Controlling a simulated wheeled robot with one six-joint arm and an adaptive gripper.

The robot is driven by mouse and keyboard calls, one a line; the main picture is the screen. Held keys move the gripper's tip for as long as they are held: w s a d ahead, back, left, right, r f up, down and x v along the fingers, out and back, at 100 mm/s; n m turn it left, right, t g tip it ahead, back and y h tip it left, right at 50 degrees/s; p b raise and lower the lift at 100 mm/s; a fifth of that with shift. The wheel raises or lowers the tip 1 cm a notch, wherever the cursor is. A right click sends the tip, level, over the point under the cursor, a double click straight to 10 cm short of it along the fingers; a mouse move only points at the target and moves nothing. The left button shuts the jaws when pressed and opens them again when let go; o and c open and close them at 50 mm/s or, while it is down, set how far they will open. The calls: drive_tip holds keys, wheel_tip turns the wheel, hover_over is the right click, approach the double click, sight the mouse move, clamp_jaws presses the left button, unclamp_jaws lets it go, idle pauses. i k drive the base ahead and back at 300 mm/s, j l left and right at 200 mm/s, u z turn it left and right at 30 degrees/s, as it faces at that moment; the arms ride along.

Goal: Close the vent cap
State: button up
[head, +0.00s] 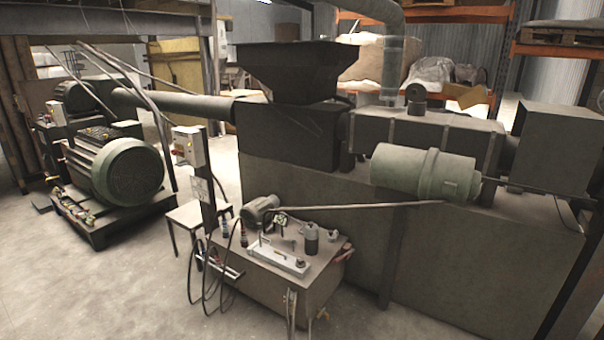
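I cannot tell for sure which part is the vent cap. A small dark cylinder with a narrow top (311,238) stands upright on the hydraulic unit (290,290) at the lower centre. A short dark round fitting (416,97) sits on top of the long grey machine housing (425,135) at the right. Both are too small to tell whether a lid is open or shut. My gripper is not in view.
A large grey machine body (470,265) with a black hopper (300,70) fills the centre and right. A green-grey cylinder (425,172) juts from its side. A big motor (125,168) stands at the left. The concrete floor (90,290) at the lower left is clear.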

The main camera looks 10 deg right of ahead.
sight(415, 92)
drive_tip(key=i+l+z, duration=0.15)
drive_tip(key=i+z, duration=0.65)
drive_tip(key=i+l+u, duration=0.3)
drive_tip(key=i+l, duration=0.5)
drive_tip(key=i, duration=0.1)
